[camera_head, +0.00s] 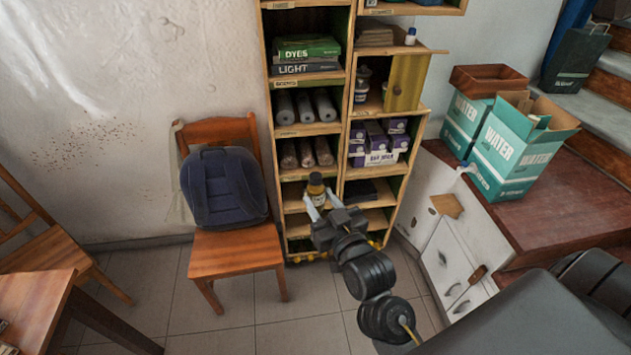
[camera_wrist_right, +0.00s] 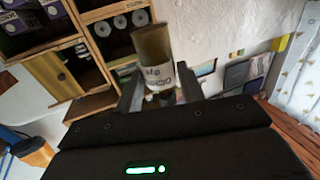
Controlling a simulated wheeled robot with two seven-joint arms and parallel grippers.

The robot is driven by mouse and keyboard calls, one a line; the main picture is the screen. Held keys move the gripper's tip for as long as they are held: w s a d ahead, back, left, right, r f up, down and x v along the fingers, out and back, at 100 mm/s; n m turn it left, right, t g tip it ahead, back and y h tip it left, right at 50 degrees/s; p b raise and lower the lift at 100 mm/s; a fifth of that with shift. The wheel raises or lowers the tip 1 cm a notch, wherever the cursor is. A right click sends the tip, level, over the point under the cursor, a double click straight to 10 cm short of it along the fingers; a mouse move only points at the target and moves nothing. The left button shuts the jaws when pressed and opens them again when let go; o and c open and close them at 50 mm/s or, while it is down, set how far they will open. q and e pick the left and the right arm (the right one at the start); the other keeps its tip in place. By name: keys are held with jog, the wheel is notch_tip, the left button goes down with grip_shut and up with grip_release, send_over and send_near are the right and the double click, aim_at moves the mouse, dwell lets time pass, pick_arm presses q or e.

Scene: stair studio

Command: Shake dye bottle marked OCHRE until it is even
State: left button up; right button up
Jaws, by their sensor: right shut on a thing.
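The dye bottle (camera_head: 316,187) has an amber body, a dark cap and a pale label. My right gripper (camera_head: 319,202) is shut on it and holds it up in front of the lower part of the shelf unit. In the right wrist view the bottle (camera_wrist_right: 154,62) stands between the two fingers of the gripper (camera_wrist_right: 160,95). Its label carries dark lettering that I cannot read for certain. Whether the dye inside is even cannot be told. My left gripper is not in view.
A wooden shelf unit (camera_head: 344,117) with books, rolls and boxes stands behind the bottle. A chair (camera_head: 235,252) with a blue backpack (camera_head: 223,188) is to its left. Teal water boxes (camera_head: 513,150) stand on the raised wooden platform (camera_head: 560,200) at right. Floor between is clear.

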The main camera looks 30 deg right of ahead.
aim_at(319, 183)
notch_tip(319, 183, down, 6)
notch_tip(319, 183, up, 11)
jog(key=shift+s+d+f, duration=0.1)
jog(key=shift+d+f, duration=0.05)
notch_tip(319, 183, down, 10)
jog(key=shift+d, duration=0.3)
notch_tip(319, 183, up, 10)
jog(key=shift+s+f, duration=0.1)
jog(key=shift+a+r, duration=0.2)
jog(key=shift+a, duration=0.05)
jog(key=shift+a+f, duration=0.1)
jog(key=shift+a, duration=0.05)
jog(key=shift+d, duration=0.35)
